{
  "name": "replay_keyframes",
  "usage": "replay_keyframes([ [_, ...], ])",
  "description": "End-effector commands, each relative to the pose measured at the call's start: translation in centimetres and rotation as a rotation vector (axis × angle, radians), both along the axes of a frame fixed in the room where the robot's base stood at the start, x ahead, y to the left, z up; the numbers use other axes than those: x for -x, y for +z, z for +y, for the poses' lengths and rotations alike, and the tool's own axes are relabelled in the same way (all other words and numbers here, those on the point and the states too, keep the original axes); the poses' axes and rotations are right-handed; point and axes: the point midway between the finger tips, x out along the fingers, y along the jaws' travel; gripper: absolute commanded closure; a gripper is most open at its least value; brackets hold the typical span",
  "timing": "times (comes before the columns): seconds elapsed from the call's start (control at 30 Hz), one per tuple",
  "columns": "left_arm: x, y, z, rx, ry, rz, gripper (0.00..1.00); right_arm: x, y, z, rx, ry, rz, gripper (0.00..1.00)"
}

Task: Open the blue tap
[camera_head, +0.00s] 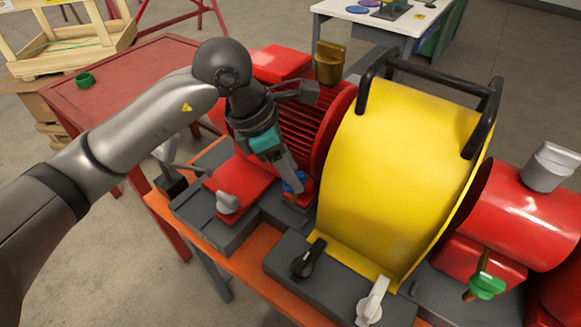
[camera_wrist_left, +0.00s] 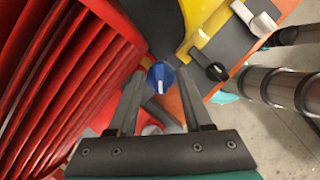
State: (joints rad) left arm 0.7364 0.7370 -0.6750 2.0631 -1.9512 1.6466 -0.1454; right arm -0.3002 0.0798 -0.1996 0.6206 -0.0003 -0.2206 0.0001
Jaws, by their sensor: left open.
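The blue tap (camera_wrist_left: 161,76) is a small round blue knob with a pale pointer mark, low between the red finned motor housing and the yellow guard. In the head view only a bit of it (camera_head: 293,184) shows, mostly hidden behind my left gripper (camera_head: 291,184). My left gripper reaches down to it from above. In the left wrist view the open fingers (camera_wrist_left: 160,82) lie on either side of the knob, with visible gaps. I cannot tell how deep the fingertips reach beside it. My right gripper is in neither view.
The red finned housing (camera_head: 310,123) is close beside the gripper, and the yellow guard (camera_head: 398,175) stands to its right. A black knob (camera_head: 308,258), a white knob (camera_head: 372,301) and a green tap (camera_head: 486,286) are nearby. A red table (camera_head: 115,88) stands behind left.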

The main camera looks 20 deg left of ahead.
Motion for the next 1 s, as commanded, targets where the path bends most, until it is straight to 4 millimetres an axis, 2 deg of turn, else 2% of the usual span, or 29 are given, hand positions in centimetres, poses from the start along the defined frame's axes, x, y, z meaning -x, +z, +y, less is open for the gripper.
replay_keyframes([
  [0.13,0.00,0.01,0.00,0.000,0.000,0.000,0.50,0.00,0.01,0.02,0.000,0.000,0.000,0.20],
  [0.57,0.01,0.05,0.02,0.000,0.000,0.000,0.98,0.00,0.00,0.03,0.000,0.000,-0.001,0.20],
  [1.0,0.00,0.06,0.03,0.000,0.002,0.000,1.00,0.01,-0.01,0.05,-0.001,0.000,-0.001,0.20],
])
